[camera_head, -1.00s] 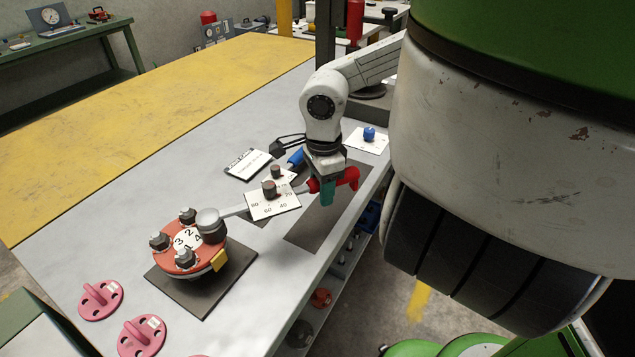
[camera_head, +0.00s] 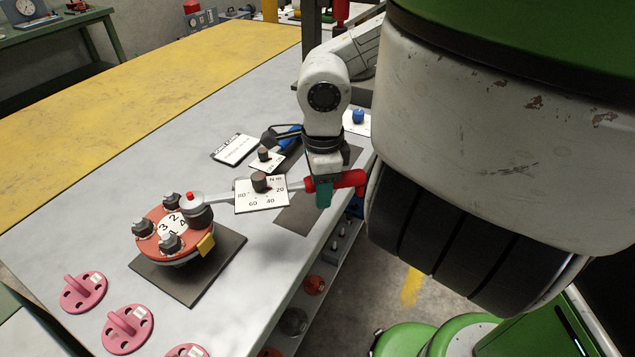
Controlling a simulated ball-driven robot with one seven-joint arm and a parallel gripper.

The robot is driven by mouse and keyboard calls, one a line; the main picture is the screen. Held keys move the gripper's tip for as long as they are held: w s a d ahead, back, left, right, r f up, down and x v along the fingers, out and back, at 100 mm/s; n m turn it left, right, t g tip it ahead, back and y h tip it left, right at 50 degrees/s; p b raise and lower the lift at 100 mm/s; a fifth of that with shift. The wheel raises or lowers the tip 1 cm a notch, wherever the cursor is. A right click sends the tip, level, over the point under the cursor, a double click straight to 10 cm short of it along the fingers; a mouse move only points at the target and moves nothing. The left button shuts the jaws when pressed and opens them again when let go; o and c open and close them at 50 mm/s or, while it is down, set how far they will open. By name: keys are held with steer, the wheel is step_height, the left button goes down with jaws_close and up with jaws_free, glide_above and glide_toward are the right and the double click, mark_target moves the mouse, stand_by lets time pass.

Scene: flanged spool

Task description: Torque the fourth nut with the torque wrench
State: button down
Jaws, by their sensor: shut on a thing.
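The torque wrench has a red handle (camera_head: 349,182), a grey shaft and a white dial plate (camera_head: 262,194) marked 20 to 80. My gripper (camera_head: 323,188) is shut on the handle, with a green finger in front of it. The wrench head (camera_head: 200,212) sits at the right of the red flange (camera_head: 153,245), beside the printed 4, and hides the nut there. A red spot (camera_head: 194,197) shows on top of the head. Three other nuts, at the back (camera_head: 172,200), left (camera_head: 143,228) and front (camera_head: 169,243), stand uncovered around the numbered white disc (camera_head: 172,224).
The flange rests on a dark mat (camera_head: 215,268). Pink pegged discs (camera_head: 83,292) lie at the front left. A white label card (camera_head: 235,150), a blue-handled tool (camera_head: 287,134) and a blue knob (camera_head: 358,116) lie behind the wrench. The left bench top is clear.

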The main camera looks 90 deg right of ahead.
steer(key=shift+d+r+p, duration=0.1)
steer(key=shift+r+p, duration=1.95)
steer(key=shift+r, duration=1.1)
steer(key=shift+w, duration=0.1)
